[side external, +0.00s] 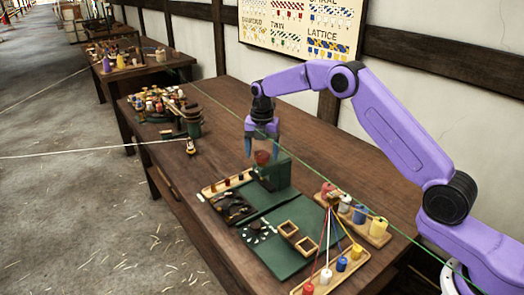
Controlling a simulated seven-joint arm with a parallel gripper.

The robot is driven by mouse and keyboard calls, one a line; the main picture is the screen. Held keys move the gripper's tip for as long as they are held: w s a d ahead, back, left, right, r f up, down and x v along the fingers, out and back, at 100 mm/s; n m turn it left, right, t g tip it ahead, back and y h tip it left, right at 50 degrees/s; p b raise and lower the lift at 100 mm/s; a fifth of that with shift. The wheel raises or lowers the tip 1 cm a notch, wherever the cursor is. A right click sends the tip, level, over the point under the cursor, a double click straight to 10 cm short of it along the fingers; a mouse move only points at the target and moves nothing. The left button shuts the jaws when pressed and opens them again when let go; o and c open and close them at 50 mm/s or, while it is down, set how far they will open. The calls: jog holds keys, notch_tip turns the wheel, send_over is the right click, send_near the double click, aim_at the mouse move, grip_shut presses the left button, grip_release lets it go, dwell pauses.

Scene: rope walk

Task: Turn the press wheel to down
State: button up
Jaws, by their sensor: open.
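A dark green block-like body (274,174), which looks like the press, stands on the table below my gripper. A small reddish-brown round part (262,157), perhaps the press wheel, shows at its top left. It is too small to tell which way it is turned. My gripper (262,147) points down with open blue fingers just above and around the level of this part. I cannot tell whether the fingers touch it. The far finger is partly hidden.
Green mats (283,262) with two small wooden frames lie in front. A wooden rack of coloured spools (360,224) stands at right, with threads running to another strip (327,275). A dark tray (232,208) lies left. Bare table (345,165) is behind; a cluttered pile (160,104) is farther off.

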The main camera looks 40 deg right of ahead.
jog(key=c, duration=1)
jog(key=shift+c, duration=0.2)
